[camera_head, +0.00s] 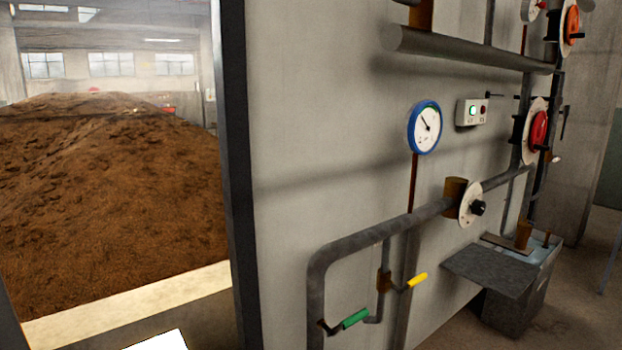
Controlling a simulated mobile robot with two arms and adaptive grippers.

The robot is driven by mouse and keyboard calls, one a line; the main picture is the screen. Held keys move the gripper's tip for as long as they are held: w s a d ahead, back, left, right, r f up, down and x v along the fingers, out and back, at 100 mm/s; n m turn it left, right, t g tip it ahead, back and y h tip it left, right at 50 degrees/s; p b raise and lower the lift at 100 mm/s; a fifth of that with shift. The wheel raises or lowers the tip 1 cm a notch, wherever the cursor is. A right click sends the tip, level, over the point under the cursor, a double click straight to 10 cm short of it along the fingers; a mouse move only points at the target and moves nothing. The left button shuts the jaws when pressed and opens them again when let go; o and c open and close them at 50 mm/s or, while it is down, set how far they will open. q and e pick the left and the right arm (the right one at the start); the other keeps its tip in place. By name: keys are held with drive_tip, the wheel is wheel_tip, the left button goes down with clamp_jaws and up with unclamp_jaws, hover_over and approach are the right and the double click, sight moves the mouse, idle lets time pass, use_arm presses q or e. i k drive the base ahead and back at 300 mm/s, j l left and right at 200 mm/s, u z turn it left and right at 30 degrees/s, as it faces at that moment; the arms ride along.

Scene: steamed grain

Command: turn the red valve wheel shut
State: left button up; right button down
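A red valve wheel (539,131) sits on a round pale plate on the pipework at the right of the head view. It is seen at a steep angle, so its turning position cannot be told. An orange-red wheel (571,25) is higher up near the top right corner. Neither of my grippers shows in the head view, and nothing is seen touching the wheels.
A blue-rimmed gauge (425,127) and a switch box (473,111) with a green light are on the wall. Pipes carry a green lever (355,318), a yellow lever (417,280) and a black knob (478,208). A metal box (515,305) stands below. A brown grain heap (110,200) lies left.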

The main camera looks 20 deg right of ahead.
sight(539, 127)
drive_tip(key=k+l, duration=0.1)
drive_tip(key=l, duration=0.95)
drive_tip(key=k+l, duration=0.15)
drive_tip(key=l, duration=0.35)
